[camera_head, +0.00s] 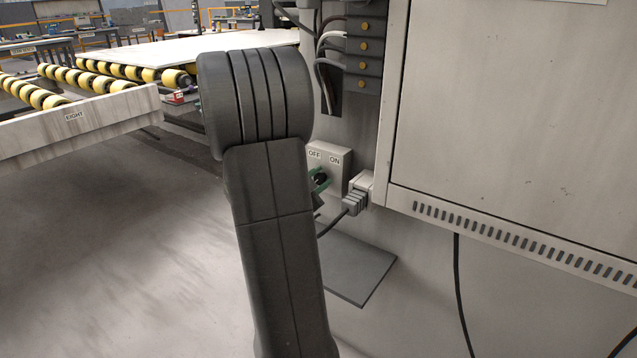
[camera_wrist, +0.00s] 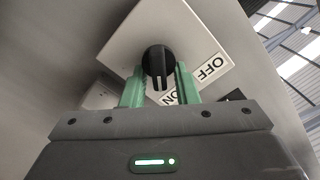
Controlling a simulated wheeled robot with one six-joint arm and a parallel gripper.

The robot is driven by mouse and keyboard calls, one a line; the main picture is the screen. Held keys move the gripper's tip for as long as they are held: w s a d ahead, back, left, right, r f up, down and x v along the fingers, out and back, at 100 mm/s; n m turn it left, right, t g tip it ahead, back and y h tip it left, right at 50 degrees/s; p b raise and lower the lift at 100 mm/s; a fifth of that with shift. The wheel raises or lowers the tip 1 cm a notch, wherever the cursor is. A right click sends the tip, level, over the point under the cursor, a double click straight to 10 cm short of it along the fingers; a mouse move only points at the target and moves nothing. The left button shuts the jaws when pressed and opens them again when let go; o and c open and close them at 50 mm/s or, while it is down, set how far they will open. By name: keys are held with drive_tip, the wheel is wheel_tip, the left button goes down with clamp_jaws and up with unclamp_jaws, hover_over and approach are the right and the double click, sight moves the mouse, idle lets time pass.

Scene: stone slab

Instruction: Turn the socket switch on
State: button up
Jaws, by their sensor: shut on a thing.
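In the head view my arm hides part of the box and most of my gripper.
A grey plug (camera_head: 356,199) with a cable sits right beside the switch. A large cabinet (camera_head: 510,120) stands to the right. Wires and terminals (camera_head: 363,50) are above the switch. A dark flat plate (camera_head: 358,268) lies below. Roller conveyors (camera_head: 120,72) are at the left, with open floor before them.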

idle(0.3)
drive_tip(key=o, duration=0.7)
drive_tip(key=shift+c, duration=0.2)
drive_tip(key=shift+s+a, duration=0.1)
drive_tip(key=p+v, duration=0.2)
drive_tip(key=v, duration=1.1)
drive_tip(key=shift+s+a+p, duration=0.2)
drive_tip(key=shift+s+p, duration=0.1)
drive_tip(key=shift+p, duration=0.05)
drive_tip(key=b+x, duration=0.2)
drive_tip(key=x, duration=1.1)
drive_tip(key=shift+b, duration=0.3)
drive_tip(key=shift+w+d, duration=0.3)
drive_tip(key=shift+w, duration=0.1)
